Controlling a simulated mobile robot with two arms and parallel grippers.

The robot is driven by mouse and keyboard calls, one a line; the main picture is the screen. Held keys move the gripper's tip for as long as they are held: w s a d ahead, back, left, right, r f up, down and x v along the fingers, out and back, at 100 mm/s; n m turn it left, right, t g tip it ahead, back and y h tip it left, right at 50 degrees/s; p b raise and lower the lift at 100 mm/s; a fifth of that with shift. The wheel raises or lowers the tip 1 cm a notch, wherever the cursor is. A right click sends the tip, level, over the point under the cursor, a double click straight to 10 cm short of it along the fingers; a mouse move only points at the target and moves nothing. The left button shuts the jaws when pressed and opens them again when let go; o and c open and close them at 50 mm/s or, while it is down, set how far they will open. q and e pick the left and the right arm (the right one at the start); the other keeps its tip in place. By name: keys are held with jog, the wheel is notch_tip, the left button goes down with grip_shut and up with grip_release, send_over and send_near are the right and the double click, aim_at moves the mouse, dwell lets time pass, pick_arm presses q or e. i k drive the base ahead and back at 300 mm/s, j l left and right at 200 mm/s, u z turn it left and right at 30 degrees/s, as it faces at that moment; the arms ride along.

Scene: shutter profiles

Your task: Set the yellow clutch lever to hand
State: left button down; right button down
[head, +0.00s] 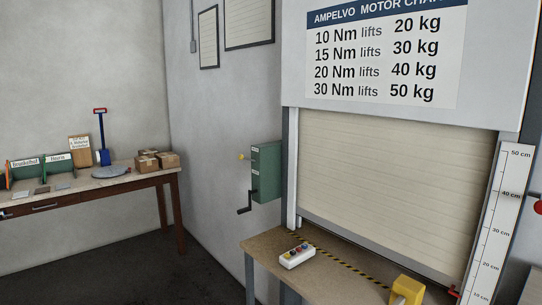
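The yellow clutch lever is a small yellow knob (241,156) on the left side of a green gearbox (266,170) on the wall, left of the shutter. Its set position cannot be read at this size. A dark hand crank (244,208) hangs below it on the same side of the box. Small labels on the box are too small to read. Neither of my grippers is in view.
A bench (262,246) before the shutter (390,180) carries a white button box (297,256) and a yellow block (406,290). A height scale (498,220) stands at right. A table (100,183) with boxes is at left. The dark floor (150,262) between is clear.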

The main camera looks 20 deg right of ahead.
aim_at(241, 157)
jog(key=i+z, duration=0.7)
jog(key=i, duration=0.15)
